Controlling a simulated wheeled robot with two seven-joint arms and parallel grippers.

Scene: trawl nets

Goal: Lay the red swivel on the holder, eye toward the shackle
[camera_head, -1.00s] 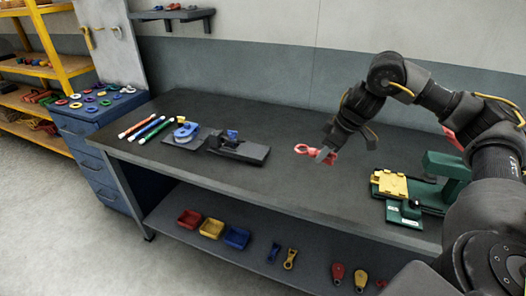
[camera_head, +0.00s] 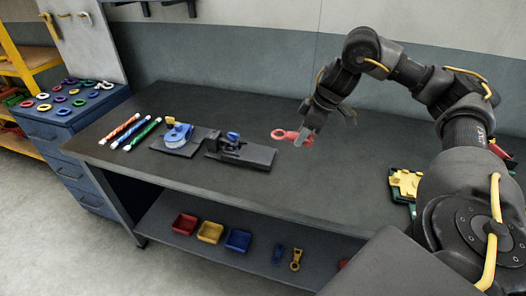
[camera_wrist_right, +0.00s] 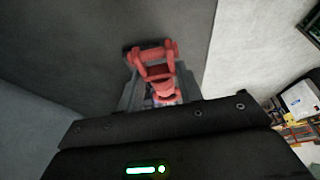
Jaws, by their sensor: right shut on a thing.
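The red swivel (camera_head: 280,134) is in my right gripper (camera_head: 303,137), above the dark bench top, with its ring end pointing left in the head view. In the right wrist view the swivel (camera_wrist_right: 155,66) sits between the two grey fingers, its forked red end toward the top. A low dark fixture (camera_head: 255,156), which looks like the holder, lies on the bench to the left of and below the swivel. A small blue part (camera_head: 233,137), perhaps the shackle, stands on it. The swivel is apart from the fixture. My left gripper is out of view.
A blue round piece on a dark plate (camera_head: 178,138) and several coloured rods (camera_head: 133,133) lie further left. A yellow and green fixture (camera_head: 405,183) is at right, partly behind my arm. Bare bench lies between. Red, yellow and blue trays (camera_head: 210,232) sit on the lower shelf.

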